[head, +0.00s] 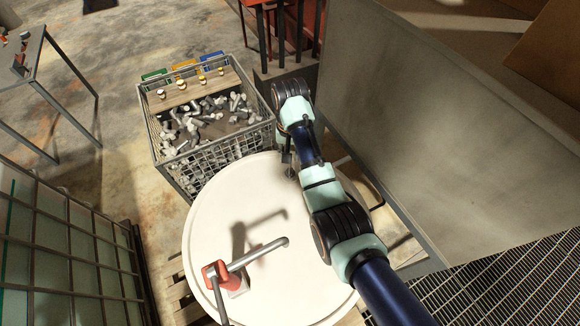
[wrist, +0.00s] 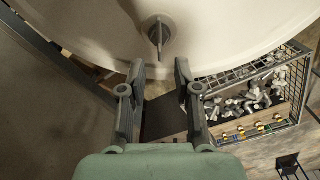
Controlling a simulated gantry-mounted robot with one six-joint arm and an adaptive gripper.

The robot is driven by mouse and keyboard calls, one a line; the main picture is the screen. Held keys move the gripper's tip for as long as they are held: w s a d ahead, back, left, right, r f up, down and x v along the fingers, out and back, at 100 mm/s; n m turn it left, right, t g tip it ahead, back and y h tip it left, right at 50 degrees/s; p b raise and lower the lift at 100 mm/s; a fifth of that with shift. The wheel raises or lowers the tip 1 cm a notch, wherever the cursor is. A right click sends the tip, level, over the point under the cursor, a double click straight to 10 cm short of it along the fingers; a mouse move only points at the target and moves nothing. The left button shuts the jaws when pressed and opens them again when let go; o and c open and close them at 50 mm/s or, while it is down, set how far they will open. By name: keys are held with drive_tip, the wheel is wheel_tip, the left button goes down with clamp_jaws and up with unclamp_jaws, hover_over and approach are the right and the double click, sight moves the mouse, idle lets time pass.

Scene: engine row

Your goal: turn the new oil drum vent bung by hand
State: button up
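The oil drum (head: 217,207) has a wide white lid. It also fills the top of the wrist view (wrist: 95,25). The vent bung (wrist: 159,33) is a round grey fitting with a raised upright bar across it, set in the lid close to the rim. My gripper (wrist: 160,66) is open and empty. Its two fingers are spread on either side of the line to the bung, with the bung showing just beyond the tips and apart from them. In the head view my gripper (head: 289,160) hangs over the drum's far rim, where my arm partly hides the lid and bung.
A pump with a red body (head: 216,273) and a grey spout (head: 260,253) stands on the lid's near side. A wire crate (head: 222,153) of metal parts is beyond the drum. A large grey panel (head: 430,120) rises to the right of my arm. The lid's left part is clear.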

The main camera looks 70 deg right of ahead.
sight(290, 168)
wheel_tip(290, 168, down, 7)
drive_tip(key=shift+f, duration=0.15)
clamp_jaws()
